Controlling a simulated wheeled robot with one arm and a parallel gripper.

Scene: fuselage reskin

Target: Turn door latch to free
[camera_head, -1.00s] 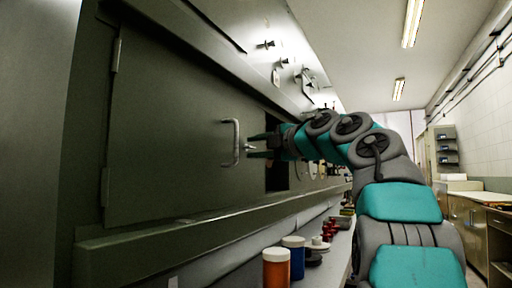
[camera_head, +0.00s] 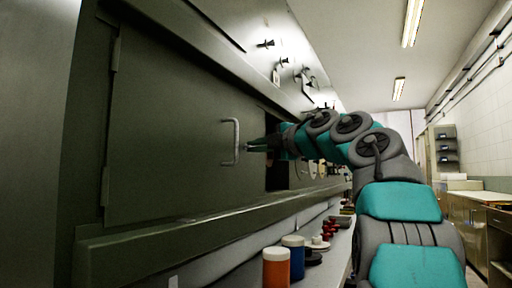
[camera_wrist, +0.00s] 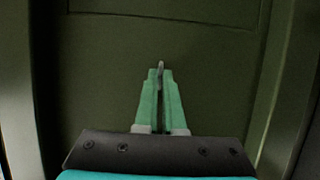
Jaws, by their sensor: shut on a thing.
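The dark green door (camera_head: 165,135) is closed in the grey-green fuselage side, with a pale bar handle (camera_head: 236,142) near its right edge. My gripper (camera_head: 254,147) reaches in from the right, just beside the handle, with its green fingers together. In the wrist view my gripper (camera_wrist: 160,78) is shut on the small metal door latch (camera_wrist: 160,65), whose end sticks out upright between the fingertips. In the head view the fingers cover most of the latch, so its turn angle cannot be told there.
A dark opening (camera_head: 277,176) lies right of the door, behind my gripper. Below, a shelf holds an orange jar (camera_head: 276,268), a blue jar (camera_head: 293,257) and several red and dark items. A ledge (camera_head: 180,238) runs under the door. The aisle at right has cabinets.

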